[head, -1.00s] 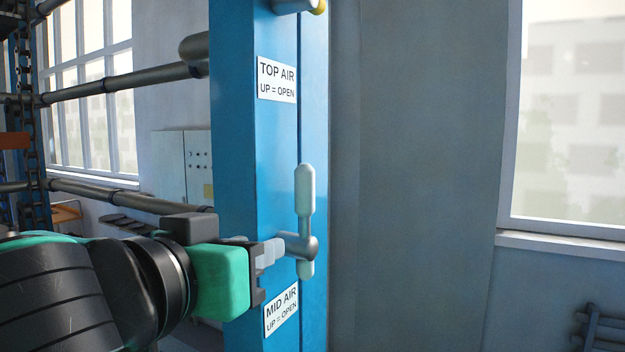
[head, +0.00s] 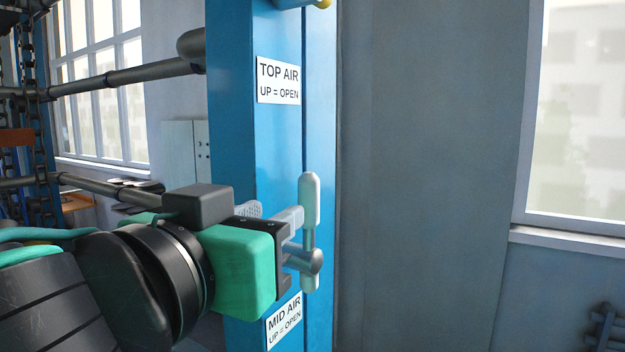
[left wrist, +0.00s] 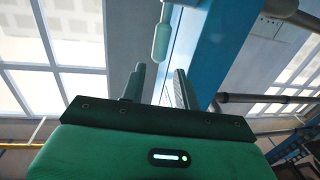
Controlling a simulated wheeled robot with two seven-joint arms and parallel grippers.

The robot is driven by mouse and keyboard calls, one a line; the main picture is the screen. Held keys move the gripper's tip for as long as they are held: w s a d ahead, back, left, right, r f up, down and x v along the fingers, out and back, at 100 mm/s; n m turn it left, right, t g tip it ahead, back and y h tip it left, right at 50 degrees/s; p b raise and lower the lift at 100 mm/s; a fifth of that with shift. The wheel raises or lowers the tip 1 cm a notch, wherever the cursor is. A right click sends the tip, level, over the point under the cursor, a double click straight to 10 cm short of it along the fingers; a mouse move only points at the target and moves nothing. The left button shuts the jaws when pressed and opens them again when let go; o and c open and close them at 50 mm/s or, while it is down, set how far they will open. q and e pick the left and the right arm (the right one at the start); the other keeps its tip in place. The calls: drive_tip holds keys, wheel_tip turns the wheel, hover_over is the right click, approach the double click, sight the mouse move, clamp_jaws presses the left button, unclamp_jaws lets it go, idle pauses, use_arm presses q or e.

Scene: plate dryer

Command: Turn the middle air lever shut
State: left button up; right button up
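The middle air lever (head: 310,200) is a light grey handle on the blue post, above the MID AIR sign (head: 284,322). Its long end points straight up from a round grey hub (head: 308,261). My left gripper (head: 280,212) is at the lever's left, its fingers apart, beside the upper handle and above the hub. In the left wrist view my left gripper (left wrist: 160,70) is open, and the lever's rounded end (left wrist: 162,42) shows just past the gap between the fingertips. I cannot tell whether a finger touches the lever. My right gripper is not in view.
The blue post (head: 275,150) carries a TOP AIR sign (head: 278,81) reading UP = OPEN. Dark horizontal pipes (head: 125,80) run to the post from the left. A plain grey wall (head: 430,170) lies right of the post, with free room before it.

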sight(302, 193)
use_arm(q)
drive_tip(key=p+x, duration=0.6)
drive_tip(key=x, duration=0.3)
drive_tip(key=shift+w+r+p, duration=0.15)
drive_tip(key=shift+p, duration=0.2)
drive_tip(key=shift+x, duration=0.75)
drive_tip(key=shift+d, duration=0.15)
drive_tip(key=shift+c, duration=0.2)
clamp_jaws()
